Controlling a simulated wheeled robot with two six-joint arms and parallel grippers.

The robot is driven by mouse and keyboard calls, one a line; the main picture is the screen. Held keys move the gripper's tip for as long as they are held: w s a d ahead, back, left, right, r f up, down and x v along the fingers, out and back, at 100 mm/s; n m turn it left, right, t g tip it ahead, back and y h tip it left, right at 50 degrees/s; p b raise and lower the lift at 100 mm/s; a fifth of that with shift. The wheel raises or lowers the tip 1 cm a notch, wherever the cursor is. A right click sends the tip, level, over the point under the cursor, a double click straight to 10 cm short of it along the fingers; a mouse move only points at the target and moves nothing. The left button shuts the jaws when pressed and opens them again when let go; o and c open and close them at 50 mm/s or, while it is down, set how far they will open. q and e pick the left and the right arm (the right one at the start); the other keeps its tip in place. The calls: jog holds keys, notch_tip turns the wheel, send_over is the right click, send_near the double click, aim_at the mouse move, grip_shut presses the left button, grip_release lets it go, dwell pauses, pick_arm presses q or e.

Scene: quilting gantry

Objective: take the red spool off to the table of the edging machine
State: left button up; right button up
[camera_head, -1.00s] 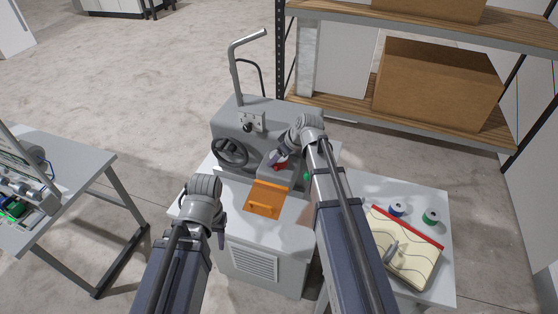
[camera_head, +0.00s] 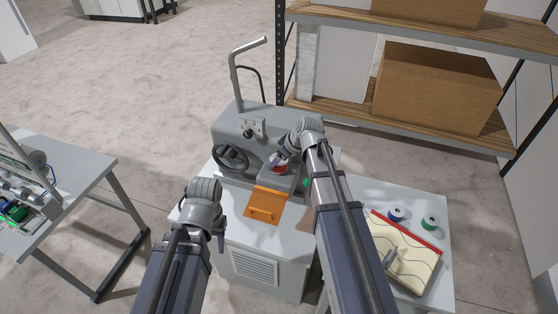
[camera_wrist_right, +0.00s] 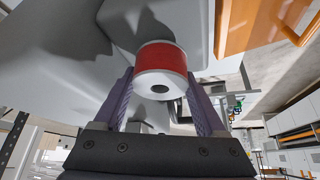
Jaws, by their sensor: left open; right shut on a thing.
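The red spool (camera_head: 280,169) is at the front of the grey machine (camera_head: 233,122), just above the open orange flap (camera_head: 263,206). My right gripper (camera_head: 276,162) is shut on it. In the right wrist view the spool (camera_wrist_right: 160,58) shows a red band and white rims, held between the purple fingers. Whether it still touches the machine, I cannot tell. My left gripper (camera_head: 220,232) is open and empty, low in front of the machine's left side. A white side table (camera_head: 437,281) stands to the right of the machine.
On the side table are a blue spool (camera_head: 396,214), a green spool (camera_head: 430,223) and a quilted piece (camera_head: 404,260) with a red edge. A handwheel (camera_head: 231,158) is left of the flap. A shelf (camera_head: 430,125) with cardboard boxes stands behind. Another table (camera_head: 70,180) is at left.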

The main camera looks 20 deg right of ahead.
notch_tip(320, 180, up, 6)
jog(key=p, duration=0.5)
jog(key=shift+f, duration=0.15)
jog(key=s+d, duration=1)
jog(key=s, duration=0.5)
jog(key=shift+f, duration=0.15)
notch_tip(320, 180, down, 23)
jog(key=b, duration=2.3)
jog(key=shift+s, duration=0.1)
